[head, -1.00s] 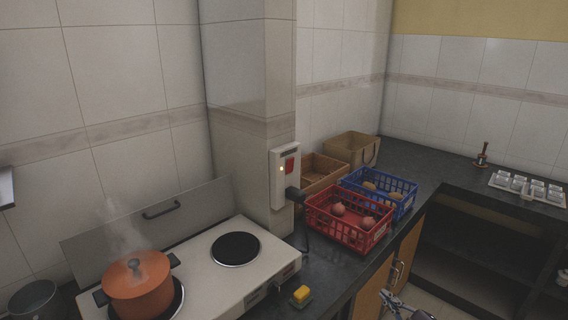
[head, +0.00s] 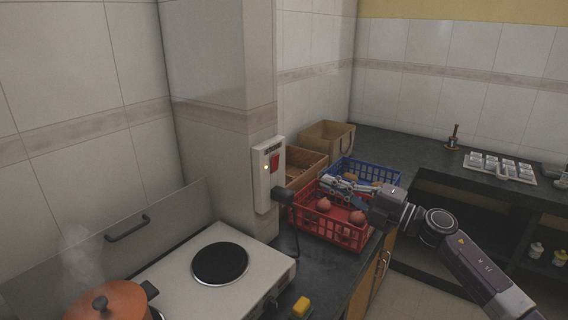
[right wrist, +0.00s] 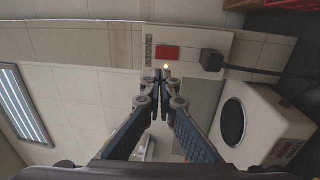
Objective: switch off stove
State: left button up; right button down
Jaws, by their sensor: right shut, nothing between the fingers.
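The stove (head: 176,272) is a white two-plate hob at the lower left of the head view; it also shows at the right of the right wrist view (right wrist: 262,140). A white wall switch box (head: 262,190) on the pillar has a red switch (head: 275,164) and a lit orange lamp. In the right wrist view the box carries the word STOVE beside the red switch (right wrist: 167,53). My right gripper (right wrist: 161,76) is shut and empty, its tips near the lamp; in the head view the gripper (head: 330,186) is right of the box. My left gripper is out of view.
An orange pot (head: 108,301) steams on the left plate. A black plug (head: 283,196) with a cord sticks out of the box.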

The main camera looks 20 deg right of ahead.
aim_at(276, 159)
jog(key=p+x, duration=0.3)
jog(key=x, duration=0.9)
jog(key=shift+w+a+r+p, duration=0.2)
jog(key=shift+w+p, duration=0.1)
jog(key=shift+p, duration=0.1)
jog(key=shift+w+a+f, duration=0.1)
jog(key=shift+w+a, duration=0.35)
jog(key=shift+w, duration=0.15)
